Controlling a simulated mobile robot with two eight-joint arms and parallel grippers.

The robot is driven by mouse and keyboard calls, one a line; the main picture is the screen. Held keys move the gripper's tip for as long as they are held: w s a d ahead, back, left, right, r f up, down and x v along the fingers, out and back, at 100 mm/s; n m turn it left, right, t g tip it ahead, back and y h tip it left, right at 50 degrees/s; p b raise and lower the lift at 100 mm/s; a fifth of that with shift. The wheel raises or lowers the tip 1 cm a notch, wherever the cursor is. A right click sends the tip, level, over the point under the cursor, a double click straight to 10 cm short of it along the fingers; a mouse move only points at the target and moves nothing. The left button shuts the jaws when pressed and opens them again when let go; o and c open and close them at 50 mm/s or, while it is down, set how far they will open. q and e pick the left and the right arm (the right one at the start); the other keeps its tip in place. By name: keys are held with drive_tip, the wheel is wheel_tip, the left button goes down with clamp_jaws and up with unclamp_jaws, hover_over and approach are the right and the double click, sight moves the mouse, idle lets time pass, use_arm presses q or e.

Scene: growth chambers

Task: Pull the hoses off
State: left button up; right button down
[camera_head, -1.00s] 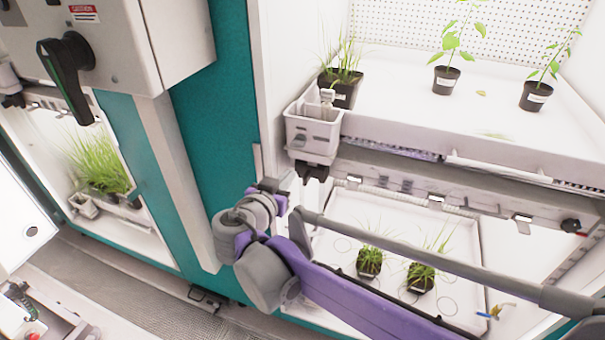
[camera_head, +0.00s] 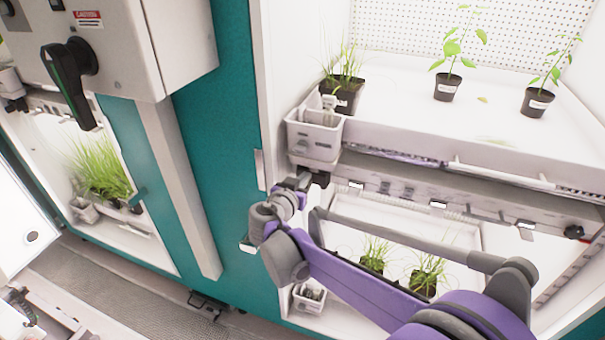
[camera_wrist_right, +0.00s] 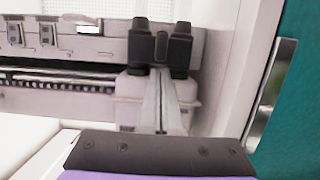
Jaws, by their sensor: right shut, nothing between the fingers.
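My right gripper (camera_head: 304,180) is shut and empty just below the white box (camera_head: 315,138) at the upper shelf's left corner. The black fittings (camera_head: 320,177) hang under that box. In the right wrist view, which looks upside down, two black fittings (camera_wrist_right: 180,50) stand side by side. The shut fingers (camera_wrist_right: 161,72) point at the gap between them; I cannot tell whether they touch. A pale ribbed hose (camera_head: 400,204) shows faintly under the shelf, partly behind my right arm; its ends are unclear. My left gripper is out of view.
Potted seedlings (camera_head: 447,88) stand on the upper shelf (camera_head: 400,115), and two potted plants (camera_head: 426,280) below. A small white basket (camera_head: 308,297) stands at the lower compartment's front left. A metal latch (camera_head: 259,170) is on the door frame. A second chamber with grass (camera_head: 100,172) is at left.

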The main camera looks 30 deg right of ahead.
drive_tip(key=shift+f, duration=0.25)
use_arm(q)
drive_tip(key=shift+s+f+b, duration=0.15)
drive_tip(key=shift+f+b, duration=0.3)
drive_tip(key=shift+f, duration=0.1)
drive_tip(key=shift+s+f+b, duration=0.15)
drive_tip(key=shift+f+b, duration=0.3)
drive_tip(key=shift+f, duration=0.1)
use_arm(e)
wheel_tip(320, 180, down, 4)
drive_tip(key=shift+r, duration=0.1)
wheel_tip(320, 180, up, 5)
drive_tip(key=p, duration=0.4)
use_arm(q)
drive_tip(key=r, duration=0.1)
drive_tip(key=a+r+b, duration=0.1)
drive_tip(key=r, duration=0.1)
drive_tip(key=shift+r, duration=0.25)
use_arm(e)
drive_tip(key=f+v, duration=0.1)
drive_tip(key=v, duration=0.8)
drive_tip(key=shift+s+a, duration=0.35)
drive_tip(key=shift+s, duration=0.05)
drive_tip(key=shift+r, duration=0.1)
